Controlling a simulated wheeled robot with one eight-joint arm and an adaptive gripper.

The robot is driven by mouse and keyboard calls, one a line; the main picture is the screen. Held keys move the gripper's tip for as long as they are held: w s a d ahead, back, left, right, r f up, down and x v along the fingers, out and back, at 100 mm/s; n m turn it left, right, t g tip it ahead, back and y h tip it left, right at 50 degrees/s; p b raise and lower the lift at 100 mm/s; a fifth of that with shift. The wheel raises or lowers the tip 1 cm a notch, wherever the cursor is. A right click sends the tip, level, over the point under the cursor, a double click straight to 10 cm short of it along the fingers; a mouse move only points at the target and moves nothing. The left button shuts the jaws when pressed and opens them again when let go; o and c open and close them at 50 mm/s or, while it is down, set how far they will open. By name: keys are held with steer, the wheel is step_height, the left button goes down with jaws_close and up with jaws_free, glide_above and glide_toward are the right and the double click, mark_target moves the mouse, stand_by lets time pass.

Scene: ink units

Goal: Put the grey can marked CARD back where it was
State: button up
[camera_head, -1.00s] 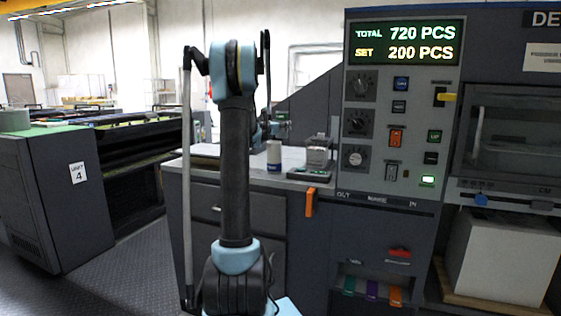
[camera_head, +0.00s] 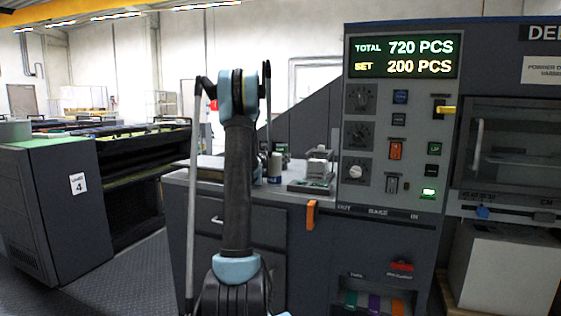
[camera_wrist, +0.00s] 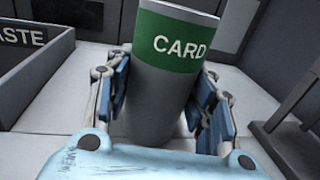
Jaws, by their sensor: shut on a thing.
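The grey can (camera_wrist: 155,100) with a green band reading CARD stands between my gripper's blue fingers in the wrist view. My gripper (camera_wrist: 166,82) is shut on it, with one finger at each side. The can leans slightly in the picture. A pale surface lies beneath it; I cannot tell whether its base touches.
In the wrist view, a dark bin lettered "ASTE" (camera_wrist: 32,55) is at left and a dark frame (camera_wrist: 284,125) at right. Pale surface shows between them.

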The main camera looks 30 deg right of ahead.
steer(key=o, duration=1.1)
steer(key=shift+f, duration=0.1)
steer(key=shift+a, duration=0.1)
steer(key=v, duration=1.2)
